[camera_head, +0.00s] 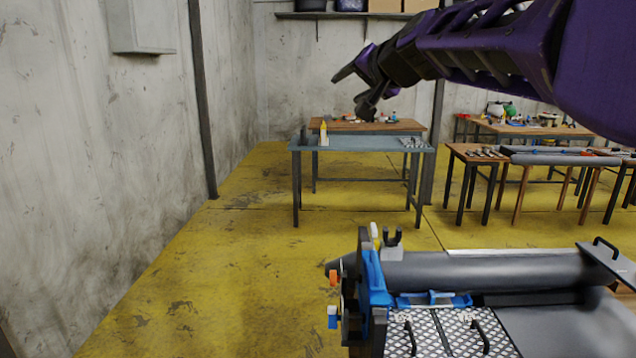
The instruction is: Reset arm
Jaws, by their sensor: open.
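My arm (480,40), purple and black, reaches in from the upper right of the head view. My gripper (350,92) is at its end, raised in the air near the upper middle of the picture. Its two dark fingers are spread apart, with nothing between them. The gripper shows in front of the back wall, above the far tables in the picture, and touches nothing that I can see.
Wooden tables (476,154) are at right. Yellow floor (230,290) is clear at left, beside a concrete wall (100,170).

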